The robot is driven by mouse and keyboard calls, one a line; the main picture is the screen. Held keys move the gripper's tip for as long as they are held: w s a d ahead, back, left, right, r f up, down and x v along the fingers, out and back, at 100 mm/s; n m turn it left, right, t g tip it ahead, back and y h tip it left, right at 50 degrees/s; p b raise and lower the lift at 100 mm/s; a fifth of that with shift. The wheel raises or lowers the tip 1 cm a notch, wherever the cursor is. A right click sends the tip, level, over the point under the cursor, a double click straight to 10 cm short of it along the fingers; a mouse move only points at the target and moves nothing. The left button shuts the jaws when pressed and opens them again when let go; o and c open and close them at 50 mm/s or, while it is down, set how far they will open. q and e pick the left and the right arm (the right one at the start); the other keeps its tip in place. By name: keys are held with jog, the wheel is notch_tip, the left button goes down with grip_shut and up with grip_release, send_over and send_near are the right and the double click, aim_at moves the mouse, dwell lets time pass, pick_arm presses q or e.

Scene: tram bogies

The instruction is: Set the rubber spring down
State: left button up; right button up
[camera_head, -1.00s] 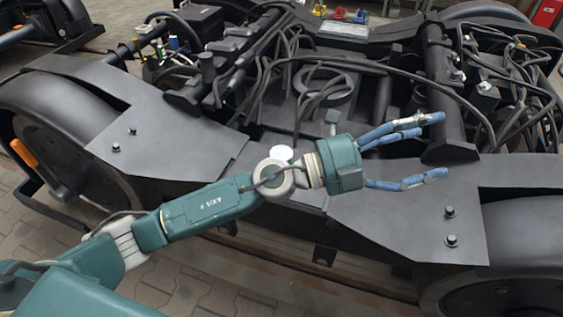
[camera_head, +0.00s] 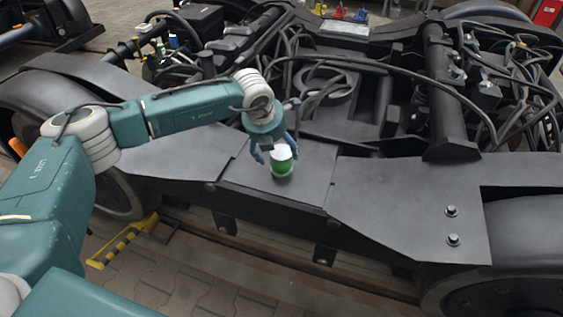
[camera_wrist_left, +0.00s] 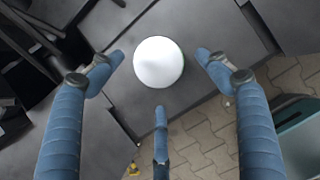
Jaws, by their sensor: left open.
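A short round thing with a white top and green side (camera_head: 281,167), which I take for the rubber spring, stands upright on the flat dark plate of the bogie frame (camera_head: 310,180). In the left wrist view its white round top (camera_wrist_left: 158,62) shows between the fingers. My left gripper (camera_head: 275,153) points down over it from behind, with its blue fingers open and spread around it. In the left wrist view the fingertips (camera_wrist_left: 160,65) look apart from it. The fingers hide part of its edge in the head view. My right gripper is in neither view.
Cables and a dark ring (camera_head: 325,88) fill the bogie behind the plate. Bolts (camera_head: 452,212) stand up on the frame at the right. A yellow and black piece (camera_head: 122,243) lies on the paved floor at front left. The plate right of the round thing is clear.

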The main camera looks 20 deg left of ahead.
aim_at(281, 152)
pick_arm(q)
jog(key=b+x, duration=0.1)
jog(key=x, duration=0.5)
jog(key=shift+w+r, duration=0.1)
jog(key=shift+w, duration=0.1)
jog(key=c, duration=1.2)
jog(key=shift+d+r, duration=0.1)
jog(key=shift+c, duration=1.1)
jog(key=shift+r, duration=0.1)
